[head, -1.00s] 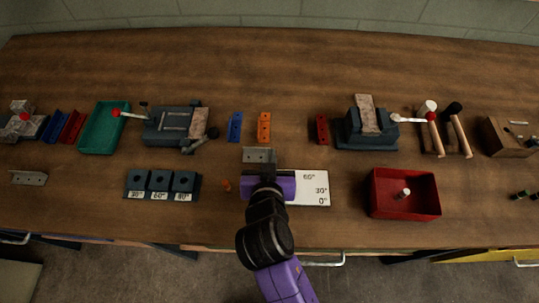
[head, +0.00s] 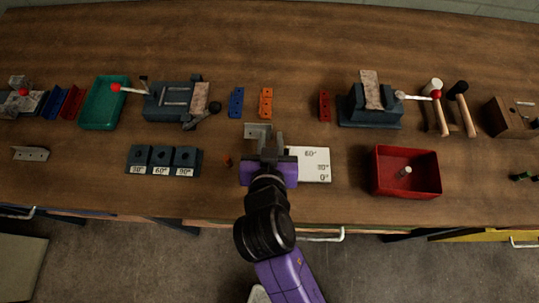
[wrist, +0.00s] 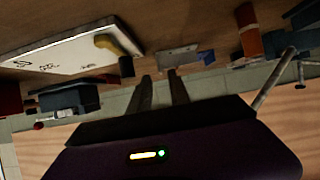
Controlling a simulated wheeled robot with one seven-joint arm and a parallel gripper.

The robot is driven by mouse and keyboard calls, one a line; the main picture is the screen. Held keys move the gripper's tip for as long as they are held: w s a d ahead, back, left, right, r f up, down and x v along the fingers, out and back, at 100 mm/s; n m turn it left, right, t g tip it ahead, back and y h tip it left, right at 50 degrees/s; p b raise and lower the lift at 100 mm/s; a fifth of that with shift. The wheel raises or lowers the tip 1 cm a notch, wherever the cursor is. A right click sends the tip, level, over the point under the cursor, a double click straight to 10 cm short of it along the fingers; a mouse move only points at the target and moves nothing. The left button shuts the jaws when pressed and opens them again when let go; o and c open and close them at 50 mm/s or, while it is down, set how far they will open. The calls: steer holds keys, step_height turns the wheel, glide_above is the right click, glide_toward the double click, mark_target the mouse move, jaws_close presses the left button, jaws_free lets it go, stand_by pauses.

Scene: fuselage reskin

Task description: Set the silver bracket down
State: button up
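The silver bracket (head: 257,130) is a small grey angle piece with holes, resting on the wooden table just beyond my gripper in the head view. It also shows in the wrist view (wrist: 178,56), past the fingertips and not between them. My gripper (head: 270,142) is open and empty, with its two fingers apart and pointing towards the bracket. The fingers also show apart in the wrist view (wrist: 160,77). A similar grey bracket (head: 30,153) lies at the far left of the table.
A white angle board (head: 315,165) lies right of my gripper. A dark block marked with angles (head: 162,160) stands to the left. A red bin (head: 407,172) is to the right. Blue (head: 236,102) and orange (head: 265,102) pieces lie behind the bracket, with a vice (head: 370,105) further right.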

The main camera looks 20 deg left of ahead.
steer(key=v, duration=0.8)
steer(key=shift+s+d+r, duration=0.1)
steer(key=shift+s+r, duration=0.15)
steer(key=shift+s, duration=0.1)
